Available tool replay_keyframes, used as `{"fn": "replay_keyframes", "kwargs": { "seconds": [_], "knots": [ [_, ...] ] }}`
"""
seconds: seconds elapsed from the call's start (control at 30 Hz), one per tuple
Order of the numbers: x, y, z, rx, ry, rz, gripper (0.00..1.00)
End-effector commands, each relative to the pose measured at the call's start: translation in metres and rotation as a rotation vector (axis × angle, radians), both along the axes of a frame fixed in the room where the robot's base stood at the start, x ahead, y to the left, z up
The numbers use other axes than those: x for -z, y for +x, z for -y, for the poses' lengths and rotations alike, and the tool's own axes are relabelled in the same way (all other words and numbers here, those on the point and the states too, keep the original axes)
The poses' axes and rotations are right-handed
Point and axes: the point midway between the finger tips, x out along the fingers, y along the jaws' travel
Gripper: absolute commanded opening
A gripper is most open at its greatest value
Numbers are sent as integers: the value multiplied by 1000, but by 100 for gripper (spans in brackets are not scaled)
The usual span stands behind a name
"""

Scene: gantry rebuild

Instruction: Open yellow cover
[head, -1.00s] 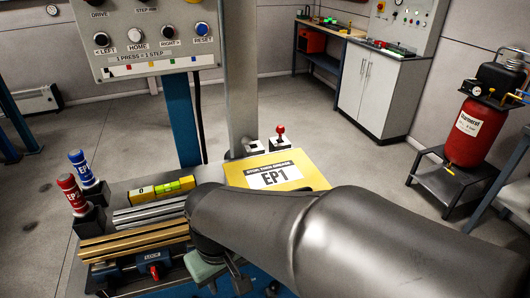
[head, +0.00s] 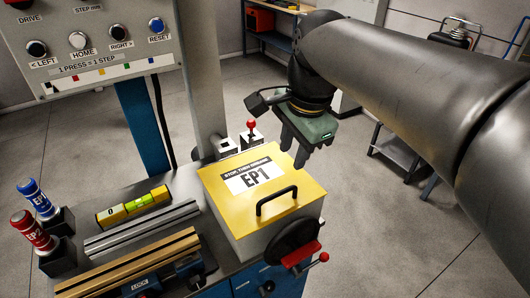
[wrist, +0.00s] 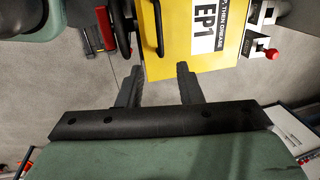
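The yellow cover (head: 232,190) lies flat and closed on a white box at the right of the bench. It has a white EP1 label and a black bar handle (head: 277,200) near its front edge. In the wrist view the yellow cover (wrist: 183,50) and its handle (wrist: 158,27) are ahead of the fingers. My gripper (head: 306,160) is above and beyond the right side of the box, apart from the cover. Its two fingers (wrist: 158,86) are spread with nothing between them.
A black handwheel (head: 292,245) with a red part sits at the box's front right. A red-knobbed lever (head: 251,130) stands behind the box. Metal bars (head: 140,228), a yellow level (head: 133,206) and blue and red cylinders (head: 35,197) are left. A button panel (head: 95,45) hangs above.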

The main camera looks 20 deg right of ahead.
Motion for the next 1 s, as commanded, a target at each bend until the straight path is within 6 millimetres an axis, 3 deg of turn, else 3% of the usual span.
{"fn": "replay_keyframes", "kwargs": {
  "seconds": [0.3, 0.5, 0.7, 1.0],
  "knots": [
    [70, 12, -4, -2, 0, -6, 33],
    [104, 19, -6, -2, 0, -3, 33],
    [121, 23, -7, -3, 0, 0, 33],
    [124, 24, -7, -2, 0, 0, 33]
  ]
}}
